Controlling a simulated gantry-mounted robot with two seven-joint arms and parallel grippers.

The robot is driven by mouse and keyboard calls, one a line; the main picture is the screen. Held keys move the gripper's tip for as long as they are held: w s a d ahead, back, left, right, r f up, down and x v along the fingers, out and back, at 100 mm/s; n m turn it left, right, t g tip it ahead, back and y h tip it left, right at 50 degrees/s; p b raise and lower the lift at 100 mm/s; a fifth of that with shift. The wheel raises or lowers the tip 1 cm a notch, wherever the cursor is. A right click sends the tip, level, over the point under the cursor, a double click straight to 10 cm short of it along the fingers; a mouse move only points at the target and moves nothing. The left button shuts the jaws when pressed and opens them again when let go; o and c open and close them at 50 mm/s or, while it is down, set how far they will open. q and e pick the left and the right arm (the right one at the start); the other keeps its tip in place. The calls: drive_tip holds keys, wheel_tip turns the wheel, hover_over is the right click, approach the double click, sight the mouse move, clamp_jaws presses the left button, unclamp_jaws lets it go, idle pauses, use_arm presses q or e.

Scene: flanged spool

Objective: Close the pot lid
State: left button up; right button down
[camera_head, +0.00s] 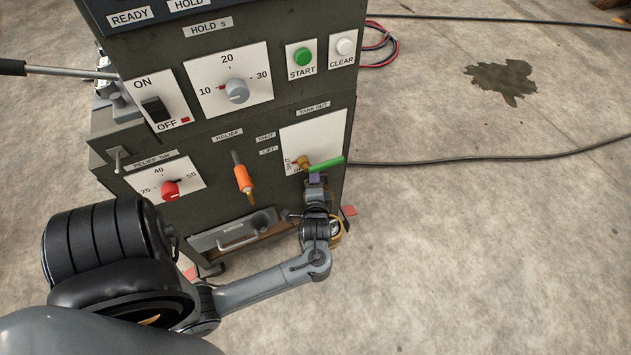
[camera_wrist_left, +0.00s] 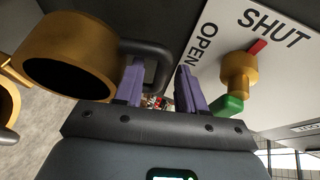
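My left gripper (camera_head: 317,181) is at the lower right of the dark machine's front, just below the green valve handle (camera_head: 326,164). In the left wrist view its purple fingers (camera_wrist_left: 160,85) stand apart with nothing held between them. A brass cylinder (camera_wrist_left: 70,60) with a dark opening lies left of the fingers. A dark loop-shaped bar (camera_wrist_left: 158,50) is behind the left finger; I cannot tell whether they touch. Part of a brass ring (camera_head: 340,235) shows beside my wrist in the head view. I cannot clearly identify a pot lid. My right gripper is not in view.
The brass valve (camera_wrist_left: 238,72) with SHUT and OPEN marks is close right of the fingers. An orange relief handle (camera_head: 243,179) and a drawer-like tray (camera_head: 225,238) are on the machine front.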

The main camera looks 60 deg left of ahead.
use_arm(q)
clamp_jaws()
drive_tip(key=shift+r, duration=0.1)
idle(0.5)
